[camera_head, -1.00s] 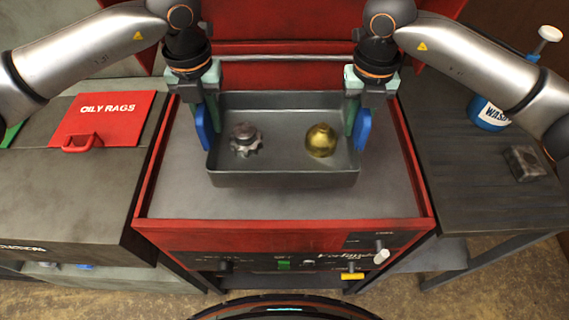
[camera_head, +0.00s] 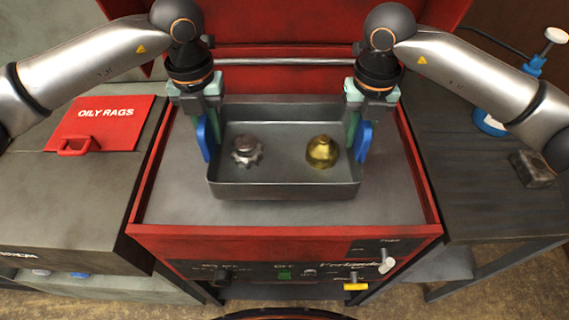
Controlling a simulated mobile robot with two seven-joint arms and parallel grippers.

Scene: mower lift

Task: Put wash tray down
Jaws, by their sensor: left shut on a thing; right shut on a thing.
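The wash tray (camera_head: 284,190) is a grey metal tray, level, inside the red-edged parts washer (camera_head: 284,236). A toothed metal gear (camera_head: 246,152) lies in its left half and a brass dome-shaped part (camera_head: 322,152) in its right half. My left gripper (camera_head: 207,138) is shut on the tray's left side wall, its blue finger outside. My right gripper (camera_head: 361,138) is shut on the right side wall in the same way. Whether the tray's underside touches the grey washer surface (camera_head: 180,205) is hidden.
A red oily rags lid (camera_head: 100,122) with a handle is on the left bench. On the dark right bench (camera_head: 465,190) stand a blue wash container (camera_head: 490,122), partly behind my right arm, and a small grey block (camera_head: 531,168). The washer's red lid stands open behind.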

